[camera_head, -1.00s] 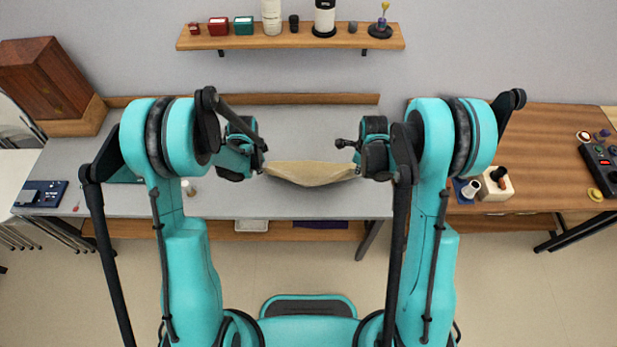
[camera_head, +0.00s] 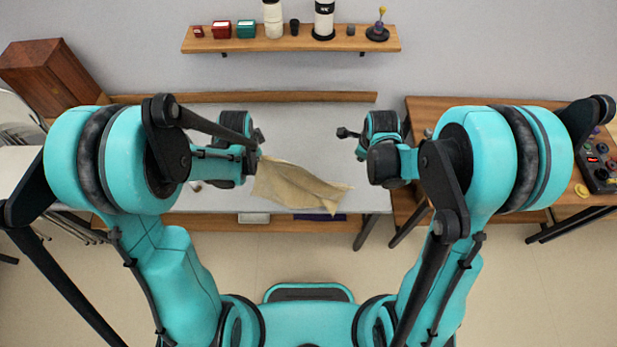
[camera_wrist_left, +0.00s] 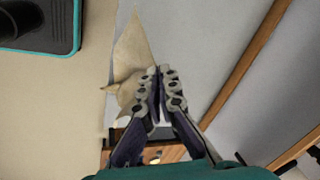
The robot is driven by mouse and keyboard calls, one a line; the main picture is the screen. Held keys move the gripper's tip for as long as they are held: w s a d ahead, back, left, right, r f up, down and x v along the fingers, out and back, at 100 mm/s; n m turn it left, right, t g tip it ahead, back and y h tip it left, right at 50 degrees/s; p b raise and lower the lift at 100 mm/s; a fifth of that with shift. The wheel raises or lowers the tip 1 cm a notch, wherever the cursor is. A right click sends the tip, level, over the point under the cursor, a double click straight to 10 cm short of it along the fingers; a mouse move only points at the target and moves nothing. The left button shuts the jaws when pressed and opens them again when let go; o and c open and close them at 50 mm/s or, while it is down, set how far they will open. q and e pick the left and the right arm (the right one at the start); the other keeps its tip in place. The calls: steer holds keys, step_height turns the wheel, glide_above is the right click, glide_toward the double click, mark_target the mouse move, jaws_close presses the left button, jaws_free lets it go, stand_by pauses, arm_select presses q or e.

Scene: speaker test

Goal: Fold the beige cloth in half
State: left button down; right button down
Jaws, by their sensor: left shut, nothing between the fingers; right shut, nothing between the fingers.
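The beige cloth (camera_head: 295,188) lies rumpled near the front edge of the grey table, partly hidden at its left by my left arm. In the left wrist view the cloth (camera_wrist_left: 132,52) shows a pointed corner and a small fold beside the fingers. My left gripper (camera_head: 262,136) is shut and empty at the cloth's upper left; its closed fingers (camera_wrist_left: 160,88) overlap the cloth in the wrist view, and I cannot tell whether they touch it. My right gripper (camera_head: 343,132) is shut and empty, up and right of the cloth, apart from it.
The grey table (camera_head: 310,125) is clear behind the cloth. A wall shelf (camera_head: 290,44) holds boxes, cylinders and a small joystick-like item. A wooden table (camera_head: 440,112) stands at right with a button panel (camera_head: 600,165). A brown wooden box (camera_head: 45,75) stands at the left.

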stand_by(0.5)
arm_select(q)
steer(key=shift+c, duration=2)
jaws_free()
steer(key=shift+g, duration=0.8)
steer(key=r+p, duration=0.1)
steer(key=r, duration=0.1)
steer(key=r+p, duration=0.2)
steer(key=s+r+p, duration=0.1)
steer(key=r, duration=0.1)
steer(key=shift+p, duration=0.35)
step_height(320, 180, up, 12)
steer(key=s, duration=0.1)
steer(key=shift+s+f, duration=0.15)
steer(key=shift+s, duration=0.25)
